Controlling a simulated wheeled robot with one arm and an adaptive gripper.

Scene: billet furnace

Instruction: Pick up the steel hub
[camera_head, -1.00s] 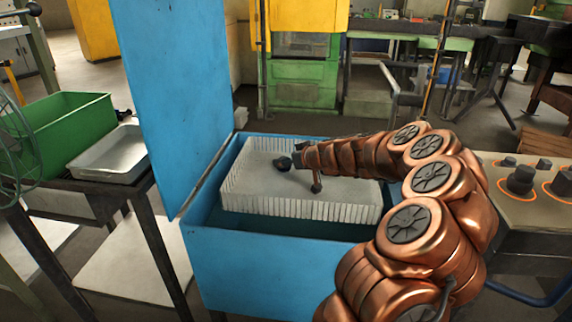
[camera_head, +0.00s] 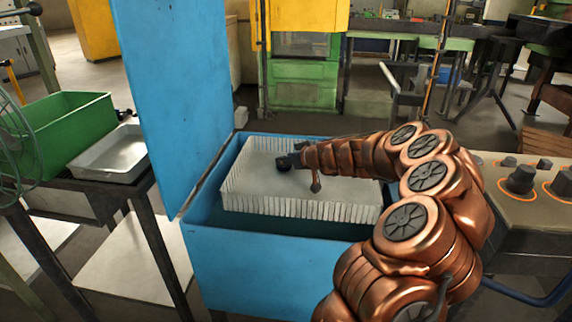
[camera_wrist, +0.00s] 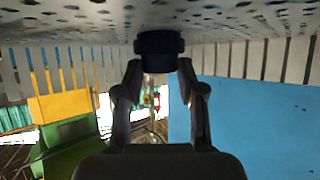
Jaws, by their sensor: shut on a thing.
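The steel hub (camera_head: 283,164) is a small dark round piece on the pale slatted bed inside the blue box. It also shows in the wrist view as a dark block (camera_wrist: 159,50) between the fingertips. My gripper (camera_head: 287,161) reaches in from the right, low over the bed, and is shut on the hub. In the wrist view my gripper (camera_wrist: 158,68) has one finger on each side of the hub. The wrist picture is upside down, with the perforated bed along its top. I cannot tell whether the hub still touches the bed.
The blue box (camera_head: 270,270) has its tall lid (camera_head: 175,90) standing open at the left. A table at the left holds a metal tray (camera_head: 112,153) and a green bin (camera_head: 65,130). A control panel with knobs (camera_head: 521,179) stands at the right.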

